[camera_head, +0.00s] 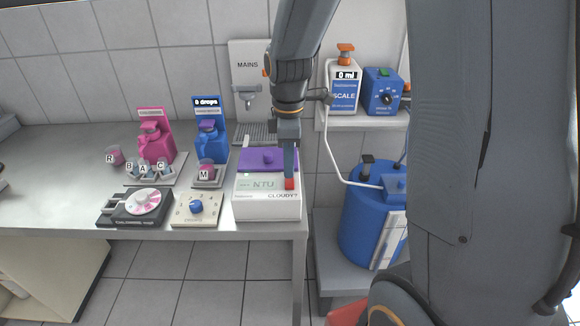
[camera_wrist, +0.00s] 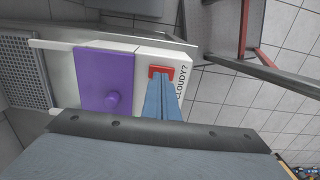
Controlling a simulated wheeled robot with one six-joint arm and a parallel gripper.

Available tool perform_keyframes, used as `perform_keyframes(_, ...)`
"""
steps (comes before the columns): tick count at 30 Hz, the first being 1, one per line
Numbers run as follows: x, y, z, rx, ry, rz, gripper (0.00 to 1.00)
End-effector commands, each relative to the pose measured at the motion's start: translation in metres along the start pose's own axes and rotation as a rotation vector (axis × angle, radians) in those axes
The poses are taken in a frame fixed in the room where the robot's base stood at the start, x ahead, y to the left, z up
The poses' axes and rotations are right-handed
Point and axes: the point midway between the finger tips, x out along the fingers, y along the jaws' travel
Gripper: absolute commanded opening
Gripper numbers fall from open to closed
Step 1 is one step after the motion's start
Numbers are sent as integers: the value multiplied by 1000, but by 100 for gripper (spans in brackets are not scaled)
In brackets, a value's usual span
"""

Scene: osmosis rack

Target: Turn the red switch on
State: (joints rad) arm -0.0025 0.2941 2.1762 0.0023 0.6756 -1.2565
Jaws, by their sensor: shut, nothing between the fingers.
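The red switch (camera_head: 289,184) is on the front right of the white NTU box (camera_head: 266,206), beside the word CLOUDY?. The fingers hide part of the switch. The box's purple lid (camera_head: 262,158) is down, with a round purple knob.
Left on the bench are a blue dispenser (camera_head: 210,140), a pink dispenser (camera_head: 152,140), a cup marked M (camera_head: 206,171), a beige knob box (camera_head: 196,209) and a black disc holder (camera_head: 135,206). A blue tank (camera_head: 370,220) stands at the right, below a shelf with a scale.

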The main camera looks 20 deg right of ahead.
Motion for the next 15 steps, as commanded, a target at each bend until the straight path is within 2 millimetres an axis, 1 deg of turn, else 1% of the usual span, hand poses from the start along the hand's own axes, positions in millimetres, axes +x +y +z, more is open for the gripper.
perform_keyframes(1,-10,-1,0,0,0,1,0)
perform_keyframes(6,-30,-2,1,0,0,0,0)
perform_keyframes(8,-39,1,0,0,2,6,0)
perform_keyframes(15,-86,1,0,0,1,5,0)
